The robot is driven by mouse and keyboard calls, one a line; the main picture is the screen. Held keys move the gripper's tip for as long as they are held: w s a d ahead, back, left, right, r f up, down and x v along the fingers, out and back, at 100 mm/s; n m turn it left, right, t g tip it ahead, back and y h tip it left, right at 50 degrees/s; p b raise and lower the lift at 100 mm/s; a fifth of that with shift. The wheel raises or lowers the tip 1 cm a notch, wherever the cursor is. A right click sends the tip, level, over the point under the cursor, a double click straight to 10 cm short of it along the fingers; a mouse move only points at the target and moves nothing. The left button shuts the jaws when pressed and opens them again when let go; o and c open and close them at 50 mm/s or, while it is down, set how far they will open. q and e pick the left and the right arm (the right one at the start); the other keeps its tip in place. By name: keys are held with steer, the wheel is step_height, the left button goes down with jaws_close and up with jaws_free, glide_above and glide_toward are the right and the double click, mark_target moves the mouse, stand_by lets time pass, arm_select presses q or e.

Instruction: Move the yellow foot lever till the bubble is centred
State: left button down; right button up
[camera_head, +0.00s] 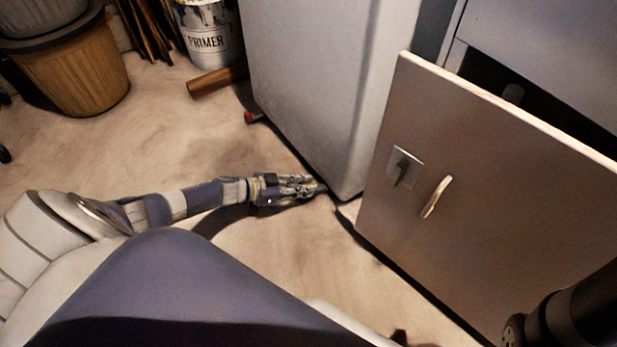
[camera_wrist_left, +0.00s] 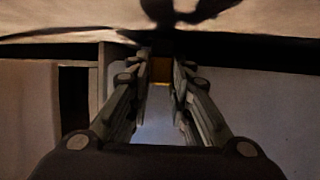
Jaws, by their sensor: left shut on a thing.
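My left gripper (camera_head: 318,188) is low by the floor at the bottom near corner of the pale grey appliance (camera_head: 310,80). In the left wrist view, the two fingers of the left gripper (camera_wrist_left: 161,68) are closed in on a small orange-yellow piece, which looks like the yellow foot lever (camera_wrist_left: 161,70). Only a small part of the lever shows between the fingertips, and in the head view the fingers hide it. No bubble level can be made out in either view. My right gripper is not in view.
A brown cabinet door (camera_head: 480,200) with a pale handle (camera_head: 437,196) stands just right of the appliance. A small red-ended piece (camera_head: 254,117) sits by the appliance's left bottom edge. A primer can (camera_head: 208,40) and a tan bin (camera_head: 75,75) stand behind. The floor (camera_head: 165,145) at left is clear.

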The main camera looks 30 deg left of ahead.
arm_select(q)
steer(key=shift+w+a+y, duration=0.25)
steer(key=shift+a+y, duration=0.05)
steer(key=shift+a, duration=0.05)
steer(key=c, duration=1.5)
jaws_free()
steer(key=shift+d, duration=0.1)
steer(key=shift+s, duration=0.1)
steer(key=v, duration=1.2)
steer(key=shift+f, duration=0.1)
